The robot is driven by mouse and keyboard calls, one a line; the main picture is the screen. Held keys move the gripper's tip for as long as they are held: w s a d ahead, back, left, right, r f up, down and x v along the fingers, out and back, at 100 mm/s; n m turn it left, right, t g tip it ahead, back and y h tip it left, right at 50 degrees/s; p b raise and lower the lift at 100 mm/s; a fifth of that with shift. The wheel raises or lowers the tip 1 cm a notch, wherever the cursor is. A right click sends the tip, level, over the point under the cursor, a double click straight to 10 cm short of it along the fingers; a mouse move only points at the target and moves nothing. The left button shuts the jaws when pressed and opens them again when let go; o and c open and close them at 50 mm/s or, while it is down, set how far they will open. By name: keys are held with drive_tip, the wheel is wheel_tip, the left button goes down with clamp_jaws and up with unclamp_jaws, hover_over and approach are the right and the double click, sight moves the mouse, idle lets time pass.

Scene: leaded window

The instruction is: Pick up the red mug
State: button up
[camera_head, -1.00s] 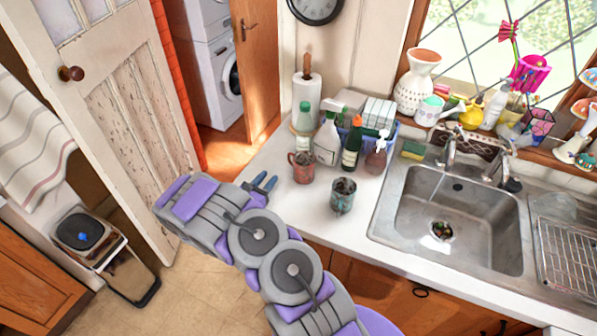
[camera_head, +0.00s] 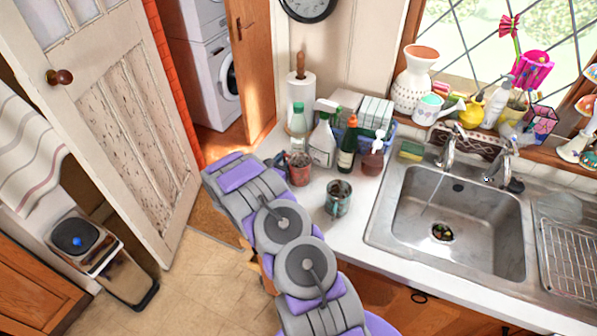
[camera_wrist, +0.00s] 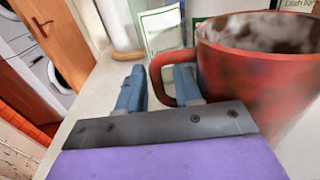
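The red mug (camera_head: 300,171) stands upright on the white counter, left of a dark teal mug (camera_head: 338,198). In the wrist view the red mug (camera_wrist: 262,75) is large at the right, with its handle pointing left. My gripper (camera_head: 281,160) is at the mug's left side, partly hidden by my arm. In the wrist view my gripper (camera_wrist: 160,77) is open, with the handle's outer curve between its two fingers. The right finger appears within the handle loop. I cannot tell whether either finger touches the handle.
Behind the mug stand a green-capped bottle (camera_head: 298,120), a spray bottle (camera_head: 323,145), a dark bottle (camera_head: 347,150) and a soap dispenser (camera_head: 373,160). A paper towel roll (camera_head: 301,92) is at the back left. The sink (camera_head: 450,220) lies to the right. The counter front is clear.

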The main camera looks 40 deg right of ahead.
drive_tip(key=shift+d, duration=0.15)
drive_tip(key=shift+a+r, duration=0.15)
drive_tip(key=shift+a, duration=0.4)
drive_tip(key=shift+a+r, duration=0.15)
drive_tip(key=shift+a, duration=0.4)
drive_tip(key=shift+c, duration=1.1)
drive_tip(key=shift+a+r, duration=0.1)
drive_tip(key=shift+a, duration=0.2)
drive_tip(key=shift+c, duration=0.8)
drive_tip(key=shift+a, duration=0.1)
drive_tip(key=shift+c, duration=0.8)
drive_tip(key=shift+d, duration=0.2)
clamp_jaws()
drive_tip(key=shift+d+f, duration=0.2)
drive_tip(key=shift+d, duration=0.3)
drive_tip(key=shift+d+f, duration=0.15)
drive_tip(key=shift+d, duration=0.3)
drive_tip(key=shift+a+r, duration=0.15)
drive_tip(key=shift+a, duration=0.6)
drive_tip(key=shift+d+r, duration=0.15)
drive_tip(key=shift+r, duration=0.3)
drive_tip(key=r, duration=0.3)
drive_tip(key=shift+d+p, duration=0.25)
drive_tip(key=shift+p, duration=0.15)
drive_tip(key=s+a+r+p, duration=0.1)
drive_tip(key=s+a, duration=0.9)
drive_tip(key=s, duration=0.2)
drive_tip(key=shift+a, duration=0.3)
